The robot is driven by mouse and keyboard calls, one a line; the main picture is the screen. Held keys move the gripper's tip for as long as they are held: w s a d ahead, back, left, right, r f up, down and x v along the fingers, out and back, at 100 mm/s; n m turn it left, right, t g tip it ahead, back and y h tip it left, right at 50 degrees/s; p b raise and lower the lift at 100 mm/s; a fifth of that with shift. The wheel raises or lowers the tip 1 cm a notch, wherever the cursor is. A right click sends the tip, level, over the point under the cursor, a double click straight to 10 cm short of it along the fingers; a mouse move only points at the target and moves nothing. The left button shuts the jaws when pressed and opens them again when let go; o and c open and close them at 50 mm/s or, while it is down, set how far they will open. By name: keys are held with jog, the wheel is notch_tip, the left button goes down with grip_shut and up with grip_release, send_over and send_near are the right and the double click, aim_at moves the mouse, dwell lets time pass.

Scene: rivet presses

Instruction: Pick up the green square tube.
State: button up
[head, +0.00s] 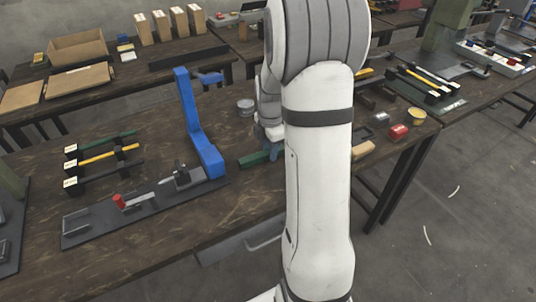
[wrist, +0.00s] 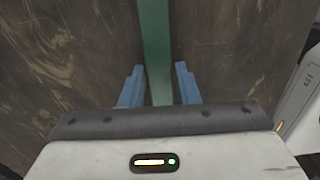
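The green square tube (head: 253,159) lies on the dark wooden bench, to the right of the blue angled bracket, partly hidden by my arm. In the wrist view the tube (wrist: 155,40) runs from the top edge down between my two blue fingers. My gripper (wrist: 159,88) is open, with a gap showing on each side of the tube. In the head view my gripper (head: 273,152) is low over the tube's right part, mostly hidden behind my arm. I cannot tell how far the fingertips are above the bench.
A tall blue bracket (head: 198,125) stands left of the tube. A grey fixture plate (head: 148,208) with clamps and a rack holding coloured bars (head: 103,155) are further left. A round tin (head: 245,105) is behind. A red item (head: 398,132) and a yellow-topped tin (head: 416,116) are right.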

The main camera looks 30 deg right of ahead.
grip_shut()
